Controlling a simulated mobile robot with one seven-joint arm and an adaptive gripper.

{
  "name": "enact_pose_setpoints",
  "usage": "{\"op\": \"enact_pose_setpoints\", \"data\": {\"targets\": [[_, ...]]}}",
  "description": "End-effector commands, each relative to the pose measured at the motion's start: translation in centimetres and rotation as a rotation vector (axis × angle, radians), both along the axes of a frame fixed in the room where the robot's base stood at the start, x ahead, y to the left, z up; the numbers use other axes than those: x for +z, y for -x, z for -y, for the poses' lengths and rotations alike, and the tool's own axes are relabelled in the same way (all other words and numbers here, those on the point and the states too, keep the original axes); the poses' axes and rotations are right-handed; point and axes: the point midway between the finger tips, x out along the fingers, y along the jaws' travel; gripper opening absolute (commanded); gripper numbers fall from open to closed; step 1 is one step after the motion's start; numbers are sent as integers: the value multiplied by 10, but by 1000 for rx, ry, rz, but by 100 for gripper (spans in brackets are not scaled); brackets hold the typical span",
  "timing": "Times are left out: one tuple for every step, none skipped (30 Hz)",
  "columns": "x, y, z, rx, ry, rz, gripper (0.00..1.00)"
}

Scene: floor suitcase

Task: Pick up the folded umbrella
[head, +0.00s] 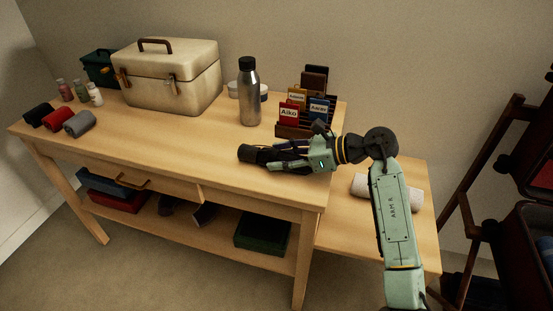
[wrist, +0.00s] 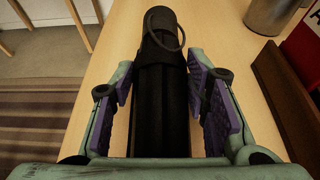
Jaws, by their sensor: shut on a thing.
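The folded umbrella (wrist: 160,85) is black, with a rounded handle end and a thin loop strap, and points away from the wrist in the wrist view. In the head view the umbrella (head: 247,153) lies at or just above the front right part of the wooden table. My gripper (head: 285,158) reaches in from the right and is shut on the umbrella. In the wrist view my gripper (wrist: 165,100) has its purple pads on either side of the umbrella's shaft. The near end of the umbrella is hidden by the gripper. I cannot tell whether the umbrella touches the tabletop.
A steel bottle (head: 250,95) stands behind the gripper. A card rack (head: 297,130) stands close behind the wrist. A cream case (head: 170,75) is at the back left, with rolled cloths (head: 80,124) at the left. The table's front middle (head: 170,150) is clear.

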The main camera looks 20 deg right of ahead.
Motion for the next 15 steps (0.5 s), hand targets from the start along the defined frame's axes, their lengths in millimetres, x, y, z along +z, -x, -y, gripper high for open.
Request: {"op": "enact_pose_setpoints", "data": {"targets": [[0, 0, 0, 0, 0, 0, 11], [0, 0, 0, 0, 0, 0, 9], [0, 0, 0, 0, 0, 0, 6], [0, 0, 0, 0, 0, 0, 4], [1, 0, 0, -1, 0, 2, 4], [1, 0, 0, -1, 0, 2, 4], [1, 0, 0, -1, 0, 2, 4], [1, 0, 0, -1, 0, 2, 4], [1, 0, 0, -1, 0, 2, 4], [1, 0, 0, -1, 0, 2, 4], [1, 0, 0, -1, 0, 2, 4], [1, 0, 0, -1, 0, 2, 4], [2, 0, 0, -1, 0, 2, 4], [3, 0, 0, 0, 1, 2, 4], [4, 0, 0, 0, 2, 3, 4]]}}
